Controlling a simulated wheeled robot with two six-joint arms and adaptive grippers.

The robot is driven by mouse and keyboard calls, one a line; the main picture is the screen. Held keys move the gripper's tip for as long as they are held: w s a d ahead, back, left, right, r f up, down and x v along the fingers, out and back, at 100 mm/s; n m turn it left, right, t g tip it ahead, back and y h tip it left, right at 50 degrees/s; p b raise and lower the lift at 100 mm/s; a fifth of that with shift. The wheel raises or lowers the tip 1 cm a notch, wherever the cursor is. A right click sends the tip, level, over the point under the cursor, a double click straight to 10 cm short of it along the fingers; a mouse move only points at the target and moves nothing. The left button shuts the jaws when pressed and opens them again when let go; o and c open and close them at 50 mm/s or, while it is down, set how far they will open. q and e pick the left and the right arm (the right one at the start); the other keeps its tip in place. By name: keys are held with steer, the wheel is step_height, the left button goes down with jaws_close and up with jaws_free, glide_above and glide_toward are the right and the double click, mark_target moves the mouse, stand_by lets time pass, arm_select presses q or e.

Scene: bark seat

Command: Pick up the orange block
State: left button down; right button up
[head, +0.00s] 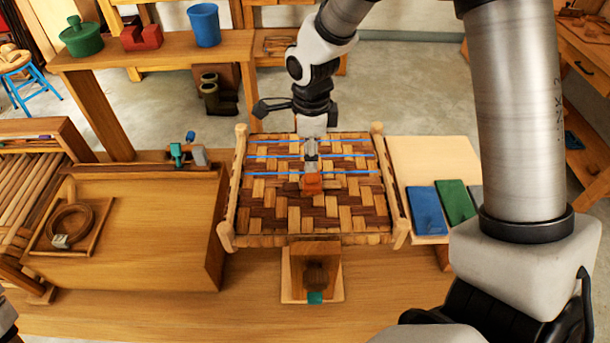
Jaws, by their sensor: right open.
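The orange block (312,183) is small and sits on the woven bark seat (280,225), near its middle. My right gripper (311,160) is over the seat, at the far side of the block and very close to it. It is open with nothing held between its fingers. I cannot tell whether its tips touch the block. My left gripper is out of view.
Blue strips (350,172) lie across the far half of the seat. A wooden block with a dark round part (316,262) stands in front of it. Blue and green slabs (427,211) lie to the right. A wooden box (130,225) stands left.

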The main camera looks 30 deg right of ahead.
mark_target(312, 179)
steer(key=shift+s+d+f+p, duration=0.1)
steer(key=shift+s+f+p, duration=0.3)
steer(key=shift+f, duration=0.15)
steer(key=shift+s+d+f+p, duration=0.1)
steer(key=shift+s+f+p, duration=0.25)
steer(key=shift+f, duration=0.2)
steer(key=f, duration=0.1)
steer(key=w+f, duration=0.1)
steer(key=shift+a+f, duration=0.15)
steer(key=shift+f, duration=0.25)
steer(key=shift+w+f, duration=0.15)
steer(key=shift+s, duration=0.35)
jaws_close()
steer(key=shift+w, duration=0.1)
